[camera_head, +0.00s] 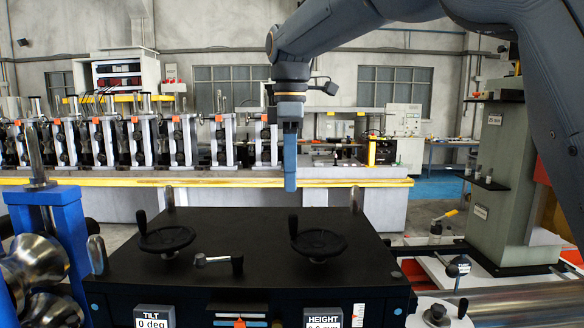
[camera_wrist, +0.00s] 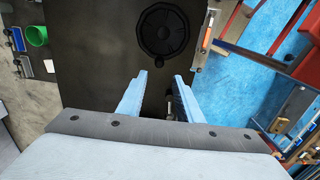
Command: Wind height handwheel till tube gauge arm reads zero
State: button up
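The height handwheel (camera_head: 318,243) is a black wheel with an upright knob at its left rim, on the right of the black table (camera_head: 245,225). Below it the HEIGHT display (camera_head: 323,318) is cut off by the picture edge, its value only partly readable. My gripper (camera_head: 290,188) points down above the table, near and above the wheel's knob, not visibly touching it. In the wrist view its two pale blue fingers (camera_wrist: 160,88) are apart, with no wheel between them. A round black wheel (camera_wrist: 165,30) lies beyond the fingertips. I cannot pick out the tube gauge arm surely.
The tilt handwheel (camera_head: 167,238) is at the left, above the TILT display (camera_head: 154,318) reading 0 deg. A small crank (camera_head: 218,260) lies between the wheels. Upright posts stand at the table's corners. Rollers (camera_head: 40,262) stand at left, a grey column (camera_head: 505,180) at right.

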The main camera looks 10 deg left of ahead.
aim_at(293, 214)
jog(key=shift+w+d+f, duration=0.1)
jog(key=shift+d+f, duration=0.05)
jog(key=shift+f, duration=2.1)
jog(key=shift+w+d+f, duration=0.1)
jog(key=shift+d+f, duration=0.05)
jog(key=shift+f, duration=2.05)
jog(key=shift+c, duration=0.5)
grip_shut()
